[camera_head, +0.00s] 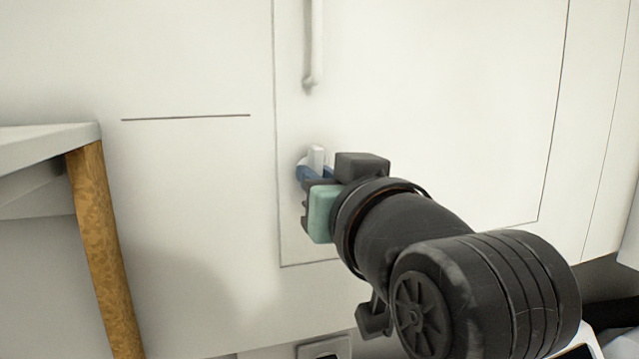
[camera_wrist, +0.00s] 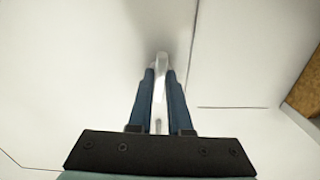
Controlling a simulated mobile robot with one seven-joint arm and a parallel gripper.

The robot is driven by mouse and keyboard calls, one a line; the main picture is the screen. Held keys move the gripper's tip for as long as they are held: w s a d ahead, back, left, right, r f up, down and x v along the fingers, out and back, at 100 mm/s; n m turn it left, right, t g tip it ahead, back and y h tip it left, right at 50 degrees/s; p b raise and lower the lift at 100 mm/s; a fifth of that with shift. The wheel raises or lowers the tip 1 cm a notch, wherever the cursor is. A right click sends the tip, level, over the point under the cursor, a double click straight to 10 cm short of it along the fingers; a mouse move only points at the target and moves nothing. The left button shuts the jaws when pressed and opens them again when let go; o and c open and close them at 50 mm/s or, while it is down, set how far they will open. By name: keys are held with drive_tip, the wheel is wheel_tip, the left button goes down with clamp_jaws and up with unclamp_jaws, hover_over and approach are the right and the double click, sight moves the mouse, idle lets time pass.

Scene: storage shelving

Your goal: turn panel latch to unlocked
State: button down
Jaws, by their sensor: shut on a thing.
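The panel latch (camera_head: 317,156) is a small white knob on the white door panel (camera_head: 430,110), below the door's handle. In the wrist view the latch (camera_wrist: 161,63) is a narrow white piece between my two blue fingers, running lengthwise along them. My gripper (camera_head: 315,174) is at the latch, its fingers on either side of it and shut on it. The wrist view also shows my gripper (camera_wrist: 161,76). My gripper's body hides part of the latch's base in the head view, so I cannot tell its exact turn angle.
A white vertical handle (camera_head: 314,45) stands out above the latch. A white table with a wooden leg (camera_head: 103,250) is at the left. A thin dark slot line (camera_head: 186,117) marks the wall left of the door. The wall between is clear.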

drive_tip(key=shift+r+n, duration=0.2)
drive_tip(key=shift+n, duration=0.3)
drive_tip(key=c, duration=0.9)
unclamp_jaws()
drive_tip(key=shift+f, duration=0.15)
drive_tip(key=shift+o, duration=0.2)
drive_tip(key=v, duration=1.3)
drive_tip(key=shift+p, duration=0.4)
